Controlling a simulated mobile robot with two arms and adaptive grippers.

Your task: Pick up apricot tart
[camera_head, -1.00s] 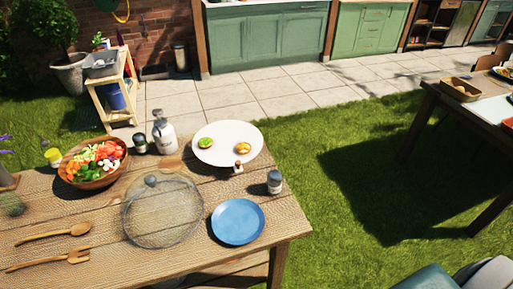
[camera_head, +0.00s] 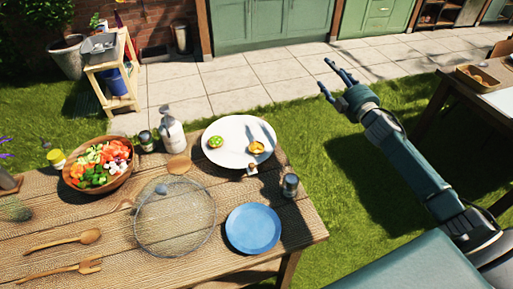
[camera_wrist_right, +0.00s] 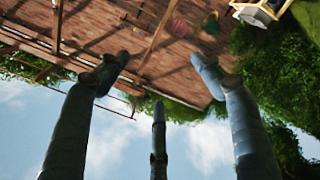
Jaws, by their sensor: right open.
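An orange-topped tart (camera_head: 257,147), which looks like the apricot tart, sits on the right part of a white oval plate (camera_head: 237,129) at the table's far right corner. A green-topped tart (camera_head: 215,142) sits on the same plate, to the left. My right gripper (camera_head: 332,80) is open and empty, raised over the grass to the right of the table and apart from the plate. In the right wrist view its fingers (camera_wrist_right: 155,100) are spread with nothing between them; that view shows brick wall, sky and foliage. My left gripper is not in view.
A metal shaker (camera_head: 290,185) and a small pale-topped item (camera_head: 252,169) stand near the plate. A blue plate (camera_head: 253,229), mesh cover (camera_head: 174,217), salad bowl (camera_head: 100,167) and spray bottle (camera_head: 171,132) are on the wooden table (camera_head: 120,255). Another table (camera_head: 455,95) stands at the right.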

